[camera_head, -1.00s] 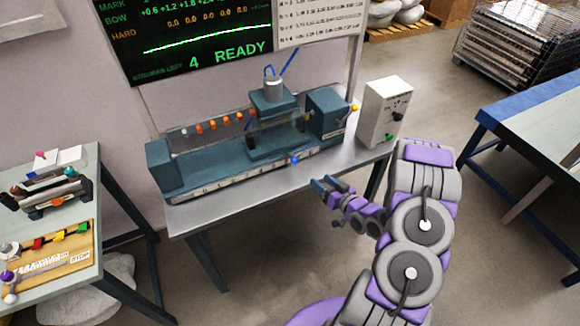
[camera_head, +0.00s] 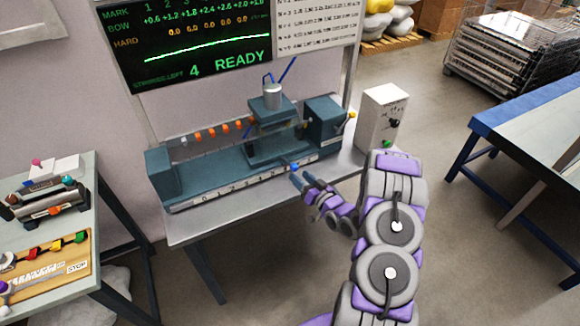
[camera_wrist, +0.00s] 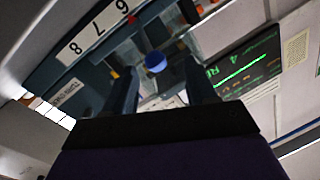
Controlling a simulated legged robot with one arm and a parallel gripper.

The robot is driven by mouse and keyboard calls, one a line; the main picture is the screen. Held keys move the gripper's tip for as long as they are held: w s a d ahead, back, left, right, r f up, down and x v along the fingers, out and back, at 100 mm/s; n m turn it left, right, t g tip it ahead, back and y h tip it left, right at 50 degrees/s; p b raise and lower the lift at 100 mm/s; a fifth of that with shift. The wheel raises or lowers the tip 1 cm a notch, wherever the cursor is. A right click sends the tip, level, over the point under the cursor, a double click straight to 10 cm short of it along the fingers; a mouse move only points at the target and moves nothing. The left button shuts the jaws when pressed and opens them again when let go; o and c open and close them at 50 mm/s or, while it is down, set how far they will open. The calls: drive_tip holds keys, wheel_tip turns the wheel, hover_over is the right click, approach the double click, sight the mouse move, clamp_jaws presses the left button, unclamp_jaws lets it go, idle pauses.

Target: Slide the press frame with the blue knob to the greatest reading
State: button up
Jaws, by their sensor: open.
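The press frame (camera_head: 270,109) is teal, with a silver cylinder on top, and stands over the right half of the bench machine. Its blue knob (camera_head: 295,167) sticks out at the front, by the numbered scale (camera_head: 236,184). My gripper (camera_head: 300,176) is open and empty, just in front of the knob. In the wrist view the knob (camera_wrist: 155,61) appears between and slightly beyond the open fingertips (camera_wrist: 160,75); contact cannot be told.
A grey control box (camera_head: 381,117) stands at the bench's right end. A lever with a yellow tip (camera_head: 352,115) is beside the machine's right block. A left table (camera_head: 75,275) carries other devices. A blue-edged table (camera_head: 530,120) stands right. The floor before the bench is open.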

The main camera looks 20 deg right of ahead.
sight(290, 165)
drive_tip(key=w+b, duration=0.1)
drive_tip(key=w, duration=0.6)
drive_tip(key=shift+w+f, duration=0.15)
drive_tip(key=shift+w+a, duration=0.25)
drive_tip(key=shift+a, duration=0.3)
drive_tip(key=shift+d, duration=0.4)
drive_tip(key=c, duration=0.7)
drive_tip(key=shift+a, duration=0.15)
clamp_jaws()
drive_tip(key=shift+a, duration=0.15)
